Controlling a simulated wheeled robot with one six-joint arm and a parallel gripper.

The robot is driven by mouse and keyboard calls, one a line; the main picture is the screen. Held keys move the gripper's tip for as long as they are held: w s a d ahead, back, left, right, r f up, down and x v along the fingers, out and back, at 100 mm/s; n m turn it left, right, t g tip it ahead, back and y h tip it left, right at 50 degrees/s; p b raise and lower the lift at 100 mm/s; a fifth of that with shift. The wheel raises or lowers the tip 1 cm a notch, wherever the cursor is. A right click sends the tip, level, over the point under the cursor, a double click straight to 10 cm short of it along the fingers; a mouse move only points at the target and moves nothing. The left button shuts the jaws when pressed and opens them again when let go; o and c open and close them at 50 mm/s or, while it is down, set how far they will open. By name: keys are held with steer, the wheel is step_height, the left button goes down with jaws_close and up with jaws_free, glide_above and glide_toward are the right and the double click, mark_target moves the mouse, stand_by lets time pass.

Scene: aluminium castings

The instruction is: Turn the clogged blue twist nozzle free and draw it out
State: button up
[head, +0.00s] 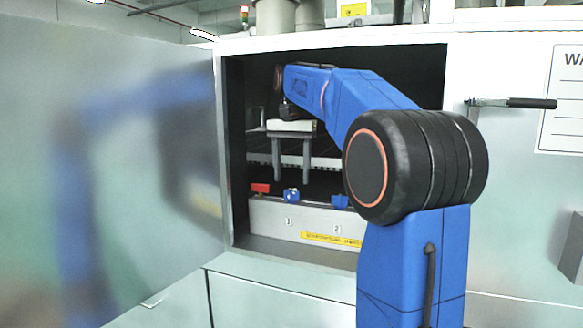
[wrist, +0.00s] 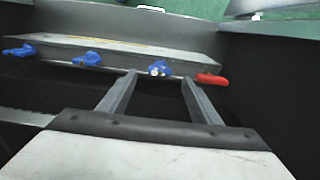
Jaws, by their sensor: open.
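Blue twist nozzles sit in a row on a pale ledge inside the open cabinet. The blue nozzle (head: 291,195) above label 1 has a pale spot on its face; it also shows in the wrist view (wrist: 158,68). I cannot tell whether that spot is the clog. Another blue nozzle (head: 340,201) sits above label 2, also in the wrist view (wrist: 86,58). A third blue nozzle (wrist: 18,50) is at the wrist view's left. My gripper (head: 291,180) is open and empty, fingers pointing down. In the wrist view its fingertips (wrist: 158,76) frame the spotted nozzle, apparently without touching.
A red part (head: 260,188) sits beside the spotted nozzle; it also shows in the wrist view (wrist: 210,79), close to one finger. The cabinet door (head: 130,150) stands open at left. The opening's frame (head: 231,150) and dark inner walls surround my arm.

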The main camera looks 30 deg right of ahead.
mark_target(292, 191)
steer(key=shift+f, duration=2.9)
steer(key=shift+c, duration=0.4)
steer(key=c, duration=1)
steer(key=n, duration=0.3)
steer(key=shift+n, duration=0.3)
steer(key=shift+c, duration=0.2)
steer(key=shift+n, duration=1.4)
steer(key=shift+n, duration=1.1)
steer(key=n, duration=0.4)
